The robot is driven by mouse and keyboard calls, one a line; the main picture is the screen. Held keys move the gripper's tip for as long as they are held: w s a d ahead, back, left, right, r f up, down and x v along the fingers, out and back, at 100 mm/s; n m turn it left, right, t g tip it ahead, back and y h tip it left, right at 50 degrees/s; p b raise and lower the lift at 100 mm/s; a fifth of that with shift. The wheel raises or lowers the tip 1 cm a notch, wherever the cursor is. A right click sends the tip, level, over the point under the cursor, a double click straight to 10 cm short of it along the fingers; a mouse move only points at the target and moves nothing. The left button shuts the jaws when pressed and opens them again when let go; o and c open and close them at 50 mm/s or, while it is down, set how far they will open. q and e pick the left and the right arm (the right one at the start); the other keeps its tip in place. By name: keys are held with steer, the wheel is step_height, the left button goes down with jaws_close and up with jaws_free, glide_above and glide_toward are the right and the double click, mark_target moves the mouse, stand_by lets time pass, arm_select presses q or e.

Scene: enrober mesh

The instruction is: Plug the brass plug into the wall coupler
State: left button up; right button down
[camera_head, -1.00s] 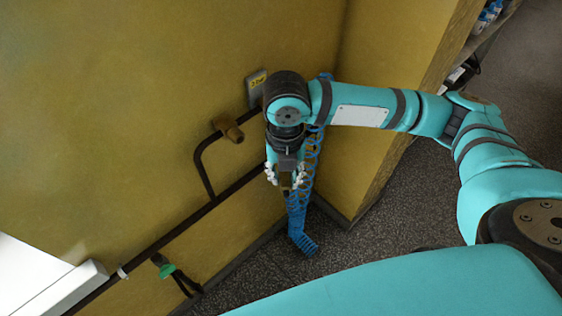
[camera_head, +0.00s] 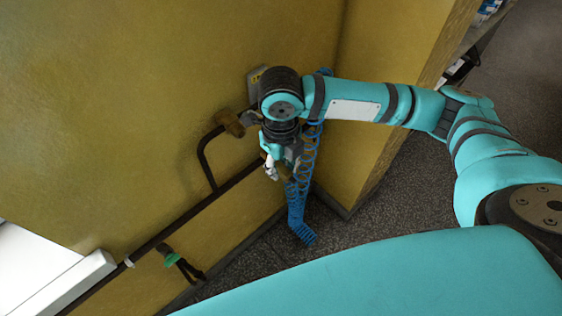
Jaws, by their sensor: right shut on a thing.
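The wall coupler (camera_head: 235,122) is a brownish brass fitting on the end of a dark pipe on the yellow wall. My right gripper (camera_head: 277,170) points downward, below and to the right of the coupler and apart from it. It is shut on the brass plug, which is mostly hidden by the fingers and hard to make out. A blue coiled hose (camera_head: 298,205) hangs beside the gripper and reaches down to the floor. My left gripper is not in view.
The dark pipe (camera_head: 190,210) runs slanting along the wall, with a green-handled valve (camera_head: 171,259) at the lower left. A grey box with a yellow label (camera_head: 256,78) sits behind my right wrist. A wall corner stands close on the right. A white ledge (camera_head: 70,285) is at lower left.

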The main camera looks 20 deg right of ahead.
mark_target(264, 153)
steer(key=shift+w+a, duration=0.35)
steer(key=shift+w, duration=0.55)
steer(key=shift+w+a, duration=0.3)
steer(key=shift+w, duration=0.55)
steer(key=shift+w+a, duration=0.35)
steer(key=shift+w, duration=0.55)
steer(key=shift+r+p, duration=0.1)
steer(key=shift+p, duration=0.2)
steer(key=shift+p, duration=0.3)
steer(key=shift+p, duration=0.4)
steer(key=shift+p, duration=0.45)
steer(key=shift+w+a, duration=0.25)
steer(key=shift+w, duration=0.45)
steer(key=shift+w+a, duration=0.25)
steer(key=shift+w, duration=0.4)
steer(key=shift+w+a, duration=0.25)
steer(key=shift+w, duration=0.45)
steer(key=shift+w, duration=0.2)
